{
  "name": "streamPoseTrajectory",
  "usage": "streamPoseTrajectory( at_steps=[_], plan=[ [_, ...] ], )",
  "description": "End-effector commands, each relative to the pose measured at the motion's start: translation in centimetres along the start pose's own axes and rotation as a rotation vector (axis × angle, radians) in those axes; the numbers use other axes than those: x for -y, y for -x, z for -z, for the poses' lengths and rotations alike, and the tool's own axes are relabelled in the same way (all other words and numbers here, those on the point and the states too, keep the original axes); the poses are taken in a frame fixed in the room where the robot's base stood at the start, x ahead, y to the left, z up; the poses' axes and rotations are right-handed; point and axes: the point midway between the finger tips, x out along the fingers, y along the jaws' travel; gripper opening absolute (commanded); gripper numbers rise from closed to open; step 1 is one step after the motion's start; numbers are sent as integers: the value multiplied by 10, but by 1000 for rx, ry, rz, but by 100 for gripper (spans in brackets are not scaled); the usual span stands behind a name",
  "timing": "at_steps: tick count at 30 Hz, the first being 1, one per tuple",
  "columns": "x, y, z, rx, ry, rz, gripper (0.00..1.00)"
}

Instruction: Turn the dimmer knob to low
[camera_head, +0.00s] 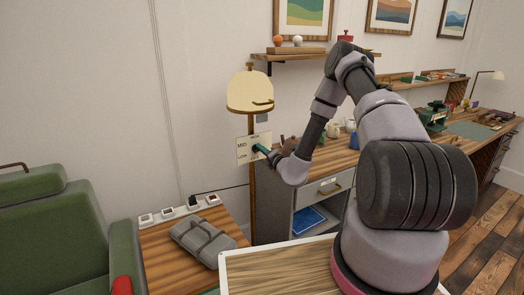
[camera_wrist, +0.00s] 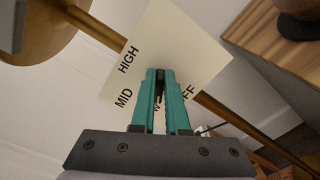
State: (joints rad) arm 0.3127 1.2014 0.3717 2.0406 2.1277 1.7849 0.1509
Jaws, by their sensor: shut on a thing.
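The dimmer plate (camera_head: 242,152) is a cream panel on the brass stand of a lamp. In the wrist view the plate (camera_wrist: 180,45) looks tilted, with HIGH and MID at left and LOW and OFF partly covered by my fingers. My gripper (camera_head: 257,148) reaches the plate from the right. In the wrist view its teal fingers (camera_wrist: 160,76) are closed on the dimmer knob (camera_wrist: 160,90), which shows only as a dark sliver between them. I cannot tell which mark the knob points to.
The lamp's cream shade (camera_head: 248,90) is just above the plate. A side table (camera_head: 160,255) with a grey bag (camera_head: 203,240) is below left, beside a green armchair (camera_head: 50,235). A wooden desk (camera_head: 335,162) with mugs stands behind my arm. A wall shelf (camera_head: 300,56) is above.

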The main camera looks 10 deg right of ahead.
Motion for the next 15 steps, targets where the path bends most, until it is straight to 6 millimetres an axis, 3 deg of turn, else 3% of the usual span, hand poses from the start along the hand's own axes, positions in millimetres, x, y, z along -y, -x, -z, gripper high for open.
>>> streamPoseTrajectory(
  at_steps=[2,3,5,6,15],
  plan=[
    [1,0,0,1,1,1,0],
    [1,0,0,1,1,1,16],
    [1,0,0,1,1,1,39],
    [1,0,0,1,1,1,42],
    [0,1,0,0,1,1,42]
  ],
)
